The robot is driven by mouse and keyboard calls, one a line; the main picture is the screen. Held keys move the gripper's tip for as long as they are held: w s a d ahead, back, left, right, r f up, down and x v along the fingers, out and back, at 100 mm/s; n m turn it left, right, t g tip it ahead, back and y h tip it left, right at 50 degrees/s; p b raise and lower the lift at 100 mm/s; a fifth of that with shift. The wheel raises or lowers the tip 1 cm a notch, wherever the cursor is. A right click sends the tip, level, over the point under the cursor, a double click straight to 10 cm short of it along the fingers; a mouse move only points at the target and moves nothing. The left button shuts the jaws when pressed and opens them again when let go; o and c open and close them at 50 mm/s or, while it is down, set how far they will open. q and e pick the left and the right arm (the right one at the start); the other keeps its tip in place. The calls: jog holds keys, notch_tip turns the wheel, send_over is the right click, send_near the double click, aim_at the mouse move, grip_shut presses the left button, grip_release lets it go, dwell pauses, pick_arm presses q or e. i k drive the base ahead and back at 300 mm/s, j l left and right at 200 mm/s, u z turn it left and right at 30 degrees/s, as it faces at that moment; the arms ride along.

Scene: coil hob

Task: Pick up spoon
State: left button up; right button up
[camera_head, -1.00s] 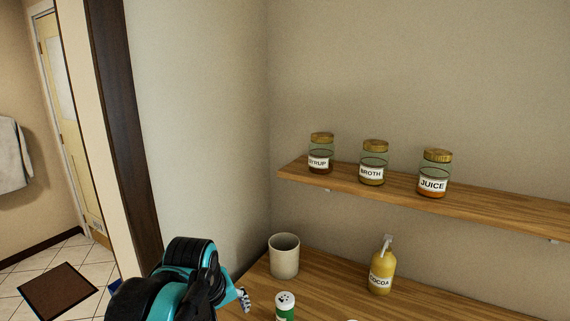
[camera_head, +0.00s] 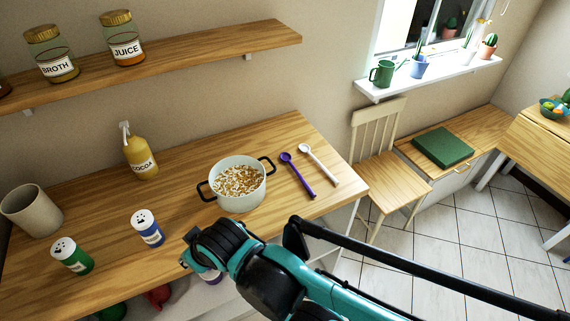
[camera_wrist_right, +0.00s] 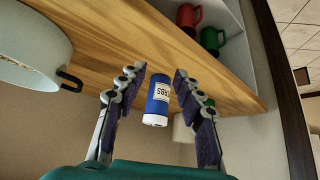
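Two spoons lie on the wooden counter to the right of the pot in the head view: a purple spoon (camera_head: 298,175) and a white spoon (camera_head: 319,165). Neither shows in the right wrist view. My right arm comes in from the right over the counter's front edge, well to the left of and nearer than the spoons. My right gripper (camera_wrist_right: 160,72) is open in the wrist view, with a blue-labelled shaker (camera_wrist_right: 157,100) seen between its fingers. The fingers are mostly hidden in the head view. My left gripper is out of view.
A pot (camera_head: 240,183) of cereal-like pieces stands left of the spoons. The blue shaker (camera_head: 147,228), a green shaker (camera_head: 72,257), a beige cup (camera_head: 32,210) and a cocoa bottle (camera_head: 139,152) stand further left. A chair (camera_head: 385,165) is beyond the counter's right end.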

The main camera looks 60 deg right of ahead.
aim_at(284, 156)
jog(key=z, duration=2)
